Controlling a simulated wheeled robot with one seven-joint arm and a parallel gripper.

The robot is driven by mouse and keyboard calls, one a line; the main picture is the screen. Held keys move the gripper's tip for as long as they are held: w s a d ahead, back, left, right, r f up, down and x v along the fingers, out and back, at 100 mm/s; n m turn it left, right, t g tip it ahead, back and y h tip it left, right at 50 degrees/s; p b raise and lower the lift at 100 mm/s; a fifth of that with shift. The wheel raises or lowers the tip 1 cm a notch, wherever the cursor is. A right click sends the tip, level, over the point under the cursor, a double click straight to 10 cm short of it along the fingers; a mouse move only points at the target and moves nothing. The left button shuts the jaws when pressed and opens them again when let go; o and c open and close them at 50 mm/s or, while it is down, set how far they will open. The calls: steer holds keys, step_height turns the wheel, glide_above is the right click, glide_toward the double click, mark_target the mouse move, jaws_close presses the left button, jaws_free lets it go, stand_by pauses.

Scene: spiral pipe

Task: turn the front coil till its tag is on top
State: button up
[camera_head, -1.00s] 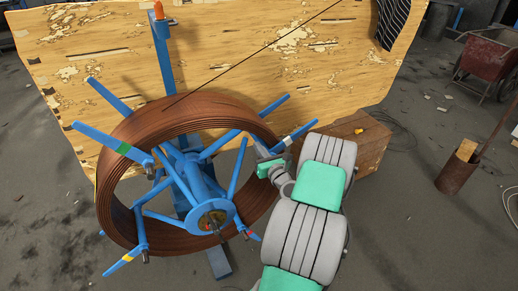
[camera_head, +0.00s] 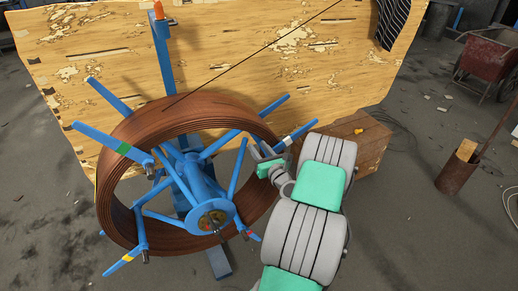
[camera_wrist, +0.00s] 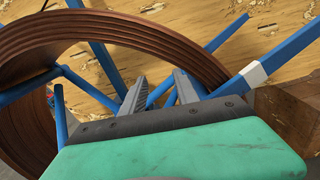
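The coil (camera_head: 119,222) is a thick ring of brown-copper tubing on a blue spoked reel, with its hub (camera_head: 211,217) facing front. Spoke arms carry coloured bands: green (camera_head: 124,149) at upper left, white (camera_head: 289,140) at upper right, yellow (camera_head: 127,258) at lower left, red (camera_head: 248,235) at lower right. My gripper (camera_head: 262,151) is at the coil's right side, just below the white-banded arm. In the wrist view its two fingers (camera_wrist: 160,91) stand apart, with blue bars behind the gap; I cannot tell whether they touch one. The white band (camera_wrist: 254,74) is right of the fingers.
A large worn wooden panel (camera_head: 330,80) stands behind the reel. A blue post (camera_head: 163,55) with an orange top rises behind the coil. A wooden crate (camera_head: 370,150) is right of my arm. A rusty cart (camera_head: 487,62) is at far right; floor between is mostly clear.

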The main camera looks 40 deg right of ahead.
steer(key=shift+o, duration=0.7)
steer(key=b+v, duration=0.1)
steer(key=v, duration=0.6)
steer(key=shift+s+b, duration=0.35)
steer(key=shift+s, duration=0.05)
steer(key=shift+a, duration=0.1)
